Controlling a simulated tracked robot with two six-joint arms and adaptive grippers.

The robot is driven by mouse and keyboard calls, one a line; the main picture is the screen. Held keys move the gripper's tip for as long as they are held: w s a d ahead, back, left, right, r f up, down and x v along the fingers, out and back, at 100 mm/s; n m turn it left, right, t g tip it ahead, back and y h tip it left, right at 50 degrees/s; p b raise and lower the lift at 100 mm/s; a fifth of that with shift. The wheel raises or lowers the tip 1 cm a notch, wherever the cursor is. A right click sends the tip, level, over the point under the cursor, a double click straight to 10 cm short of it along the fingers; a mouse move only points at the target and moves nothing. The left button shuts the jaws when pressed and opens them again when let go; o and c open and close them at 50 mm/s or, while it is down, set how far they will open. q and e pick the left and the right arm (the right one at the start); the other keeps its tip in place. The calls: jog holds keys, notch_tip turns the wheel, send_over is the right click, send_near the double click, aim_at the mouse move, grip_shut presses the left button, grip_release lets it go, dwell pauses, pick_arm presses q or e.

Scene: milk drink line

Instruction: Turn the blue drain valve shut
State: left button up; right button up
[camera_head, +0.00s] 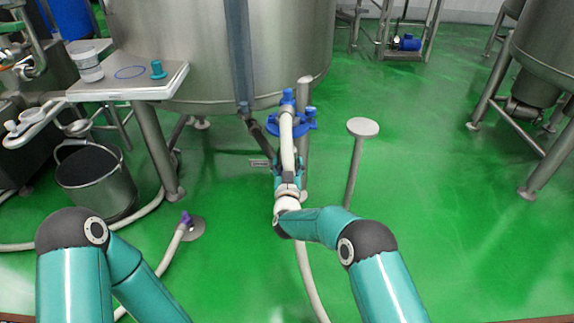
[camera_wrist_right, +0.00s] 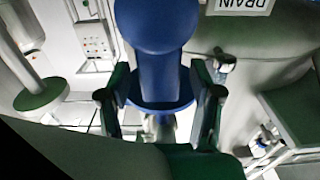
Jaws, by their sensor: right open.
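The blue drain valve (camera_head: 309,117) sits low at the front of the big steel tank. It has a blue handle, and a pale hose or pipe runs in front of it. In the right wrist view a blue handle (camera_wrist_right: 160,70) with a round top and wider collar fills the centre. My right gripper (camera_wrist_right: 160,88) is open, with one dark green finger on each side of this handle. Gaps seem to show between fingers and handle; contact cannot be told. In the head view my right arm covers part of the valve's lower area. My left gripper is out of view.
An upside-down DRAIN label (camera_wrist_right: 240,5) is on the tank. A round-topped post (camera_head: 362,127) stands right of the valve. A steel bucket (camera_head: 95,180), a side shelf (camera_head: 130,82) and a purple-tipped hose (camera_head: 178,236) are left. Green floor at right is largely clear.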

jog(key=shift+w, duration=0.45)
grip_shut()
